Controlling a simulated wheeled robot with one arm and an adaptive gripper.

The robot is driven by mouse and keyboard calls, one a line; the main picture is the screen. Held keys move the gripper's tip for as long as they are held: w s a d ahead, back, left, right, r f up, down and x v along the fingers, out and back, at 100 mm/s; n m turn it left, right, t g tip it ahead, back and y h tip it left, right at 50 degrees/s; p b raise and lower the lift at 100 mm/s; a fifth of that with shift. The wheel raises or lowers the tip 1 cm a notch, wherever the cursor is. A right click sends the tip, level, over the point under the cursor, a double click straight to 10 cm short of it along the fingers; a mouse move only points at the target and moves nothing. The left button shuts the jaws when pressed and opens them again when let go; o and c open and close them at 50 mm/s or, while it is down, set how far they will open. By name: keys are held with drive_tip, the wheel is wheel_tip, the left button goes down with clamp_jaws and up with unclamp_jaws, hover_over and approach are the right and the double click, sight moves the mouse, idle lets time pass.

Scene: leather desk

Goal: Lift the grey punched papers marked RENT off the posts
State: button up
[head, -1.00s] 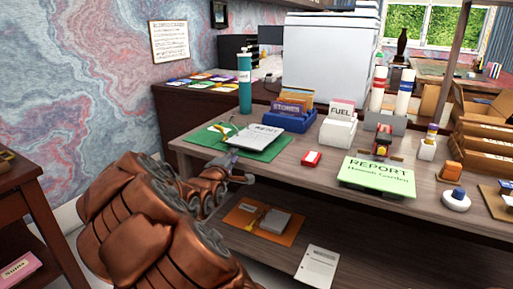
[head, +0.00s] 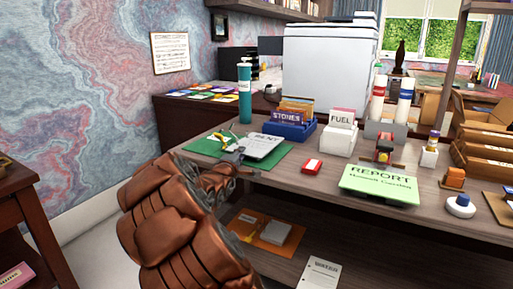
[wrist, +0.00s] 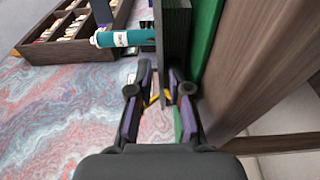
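The grey papers marked RENT (head: 268,147) lie at a slant on the green mat (head: 198,147) on the desk. Small yellow and metal parts (head: 228,141) stand at their left end, but the posts are too small to make out clearly. My gripper (head: 238,158) is at the near left edge of the papers. In the wrist view my gripper (wrist: 160,84) is open, its two fingers apart. A thin dark grey slab (wrist: 158,52), seen edge-on, reaches between the fingers, apparently the papers. A thicker dark block (wrist: 178,30) lies beside it. I cannot tell whether either finger touches.
A teal bottle (head: 245,92) stands behind the mat. The desk's front edge is close to my arm.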

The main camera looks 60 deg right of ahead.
drive_tip(key=shift+d, duration=0.25)
clamp_jaws()
idle(0.4)
